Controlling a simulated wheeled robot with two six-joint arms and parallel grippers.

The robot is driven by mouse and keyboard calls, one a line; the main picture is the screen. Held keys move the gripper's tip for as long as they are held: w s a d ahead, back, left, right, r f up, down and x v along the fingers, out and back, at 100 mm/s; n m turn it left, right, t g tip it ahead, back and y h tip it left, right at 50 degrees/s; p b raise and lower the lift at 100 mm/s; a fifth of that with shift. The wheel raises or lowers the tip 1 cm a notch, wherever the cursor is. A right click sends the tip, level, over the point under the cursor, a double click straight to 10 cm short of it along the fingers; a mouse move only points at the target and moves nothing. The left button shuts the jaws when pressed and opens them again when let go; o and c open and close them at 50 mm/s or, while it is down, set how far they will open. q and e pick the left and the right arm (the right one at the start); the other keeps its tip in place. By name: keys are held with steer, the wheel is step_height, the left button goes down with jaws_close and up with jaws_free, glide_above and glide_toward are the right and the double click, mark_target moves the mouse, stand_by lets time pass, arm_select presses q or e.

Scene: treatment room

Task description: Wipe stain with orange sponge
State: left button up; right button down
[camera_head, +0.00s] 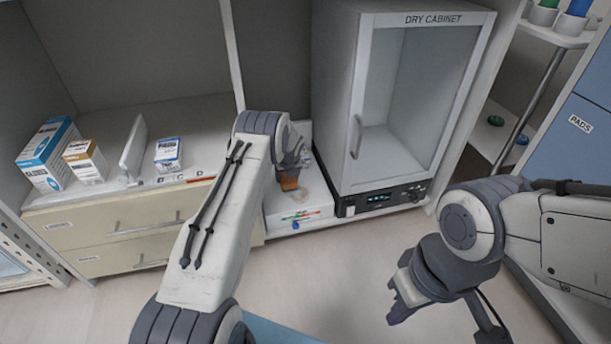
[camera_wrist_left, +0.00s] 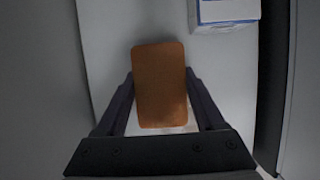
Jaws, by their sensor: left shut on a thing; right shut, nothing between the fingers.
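The orange sponge (camera_head: 288,183) is between the fingers of my left gripper (camera_head: 290,172), which is shut on it. In the left wrist view the sponge (camera_wrist_left: 160,84) fills the space between the two dark fingers, over a white surface. A faint tan stain (camera_head: 304,196) shows on the white counter (camera_head: 318,207) just beside and below the sponge. I cannot tell whether the sponge touches the counter. Part of the stain may be hidden by the sponge. My right gripper (camera_head: 397,302) is shut and empty over the floor at the lower right.
The dry cabinet (camera_head: 408,100) stands close to the right of the left gripper. A white and blue box (camera_wrist_left: 228,10) lies near the sponge. Several boxes, including a blue one (camera_head: 48,154), stand on the left shelf above drawers (camera_head: 140,225). The floor in front is clear.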

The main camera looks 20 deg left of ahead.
arm_select(q)
step_height(320, 180, up, 3)
steer(key=shift+r+p, duration=0.15)
steer(key=shift+p, duration=1.1)
steer(key=shift+r+p, duration=2.1)
steer(key=shift+r, duration=0.3)
